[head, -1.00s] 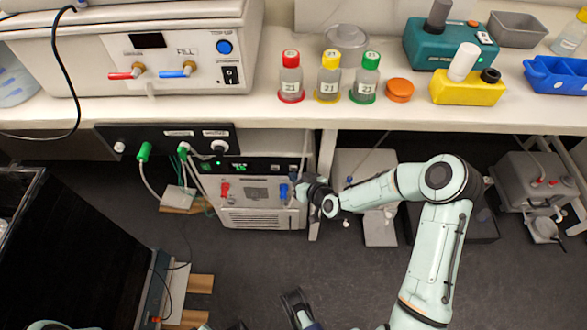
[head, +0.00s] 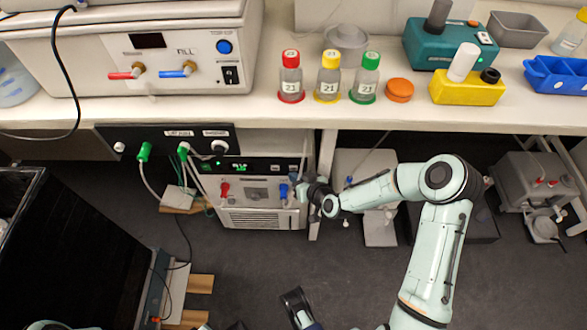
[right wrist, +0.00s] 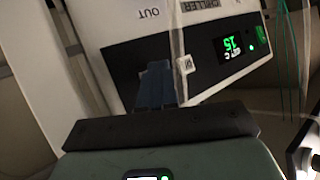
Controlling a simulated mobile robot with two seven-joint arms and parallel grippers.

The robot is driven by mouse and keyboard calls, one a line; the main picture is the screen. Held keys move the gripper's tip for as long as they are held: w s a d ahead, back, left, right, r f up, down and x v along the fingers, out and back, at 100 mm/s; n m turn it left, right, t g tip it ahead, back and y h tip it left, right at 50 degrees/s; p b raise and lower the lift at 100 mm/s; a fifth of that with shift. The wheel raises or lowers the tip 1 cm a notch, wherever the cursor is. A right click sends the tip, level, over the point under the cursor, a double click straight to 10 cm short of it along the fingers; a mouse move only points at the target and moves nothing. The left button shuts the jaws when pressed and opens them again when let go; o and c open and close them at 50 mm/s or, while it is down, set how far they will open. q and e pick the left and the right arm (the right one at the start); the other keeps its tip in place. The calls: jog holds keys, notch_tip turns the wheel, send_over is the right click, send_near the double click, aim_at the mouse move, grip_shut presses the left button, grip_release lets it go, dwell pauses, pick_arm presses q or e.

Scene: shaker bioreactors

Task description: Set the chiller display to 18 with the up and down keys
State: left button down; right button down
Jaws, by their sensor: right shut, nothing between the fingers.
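The chiller (head: 262,218) is a pale box with a dark upper panel under the bench. Its green lit display (head: 239,167) is too small to read in the head view. In the right wrist view the display (right wrist: 232,45) appears upside down and seems to read 15. A small pale key (right wrist: 185,65) with a mark on it shows beside the fingers; the other key is not clearly seen. My right gripper (right wrist: 155,85) is shut and empty, its blue fingertips at the chiller's panel by this key. I cannot tell whether they touch it.
A red fitting (head: 224,190) and a blue fitting (head: 283,191) stick out of the chiller's front. Hoses hang from the black panel (head: 165,138) above it. The bench (head: 400,117) overhangs the chiller. A table leg (head: 325,165) stands just right of it.

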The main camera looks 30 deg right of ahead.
jog(key=shift+w+d, duration=0.25)
jog(key=shift+w, duration=0.1)
